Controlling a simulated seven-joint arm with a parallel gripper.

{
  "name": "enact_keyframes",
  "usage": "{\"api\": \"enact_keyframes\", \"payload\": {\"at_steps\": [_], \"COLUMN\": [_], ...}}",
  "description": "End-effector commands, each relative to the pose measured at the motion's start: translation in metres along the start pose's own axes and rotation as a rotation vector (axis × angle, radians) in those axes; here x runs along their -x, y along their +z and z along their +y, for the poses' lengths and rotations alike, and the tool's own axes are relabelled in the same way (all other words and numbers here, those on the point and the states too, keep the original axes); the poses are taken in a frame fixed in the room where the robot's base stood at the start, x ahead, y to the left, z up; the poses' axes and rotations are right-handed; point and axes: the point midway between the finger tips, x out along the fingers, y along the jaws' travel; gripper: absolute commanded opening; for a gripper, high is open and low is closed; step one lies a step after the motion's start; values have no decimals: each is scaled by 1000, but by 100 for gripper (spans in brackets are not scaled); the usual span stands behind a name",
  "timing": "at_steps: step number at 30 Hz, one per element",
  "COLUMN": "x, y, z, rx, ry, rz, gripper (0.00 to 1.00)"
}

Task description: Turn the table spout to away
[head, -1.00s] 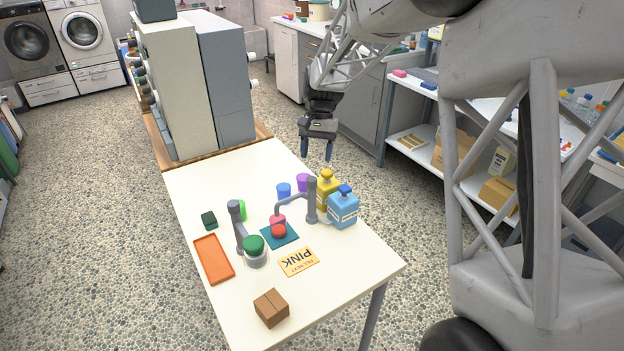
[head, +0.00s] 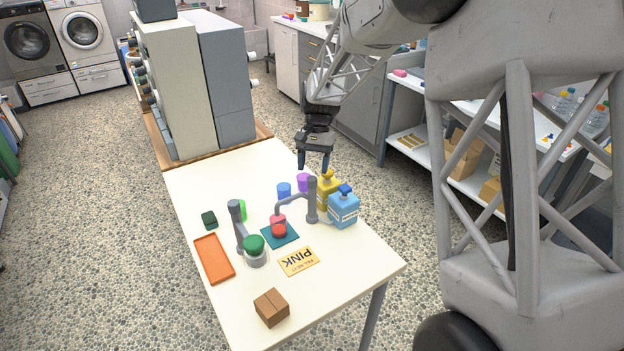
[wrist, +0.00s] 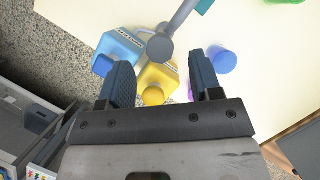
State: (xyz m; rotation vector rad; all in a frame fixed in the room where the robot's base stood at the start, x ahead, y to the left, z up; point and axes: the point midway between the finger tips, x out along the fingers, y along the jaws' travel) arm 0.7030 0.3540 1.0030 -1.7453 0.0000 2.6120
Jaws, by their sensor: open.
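The table spout (head: 311,201) is a grey upright post with a thin arm bent to the left. Its tip hangs over a red cup (head: 279,228) on a teal mat (head: 284,238). In the wrist view the spout's round post top (wrist: 160,47) shows from above, with the arm running to the upper right. My gripper (head: 313,168) is open and empty, above and behind the spout, apart from it. In the wrist view its fingers (wrist: 165,80) point toward the table, with the yellow bottle (wrist: 158,78) between them and the post top just beyond.
The yellow bottle (head: 326,192) and a blue pump bottle (head: 343,208) stand close right of the spout. Blue (head: 284,190) and purple (head: 303,181) cups stand behind it. A second grey post (head: 237,222), an orange tray (head: 213,258), a PINK card (head: 299,261) and a brown box (head: 271,308) share the table.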

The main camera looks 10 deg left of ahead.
Motion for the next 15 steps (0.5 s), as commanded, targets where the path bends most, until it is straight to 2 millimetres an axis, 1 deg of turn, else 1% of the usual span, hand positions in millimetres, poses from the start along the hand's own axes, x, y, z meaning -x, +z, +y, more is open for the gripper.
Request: {"api": "enact_keyframes", "payload": {"at_steps": [1, 7, 12, 15], "x": [-8, -30, -40, -43], "y": [0, 0, 0, 0], "z": [0, 0, 0, 0], "rx": [0, 0, 0, 0], "ry": [1, 1, 0, 0], "rz": [-2, -1, 0, 1], "gripper": [59, 59, 59, 59]}}
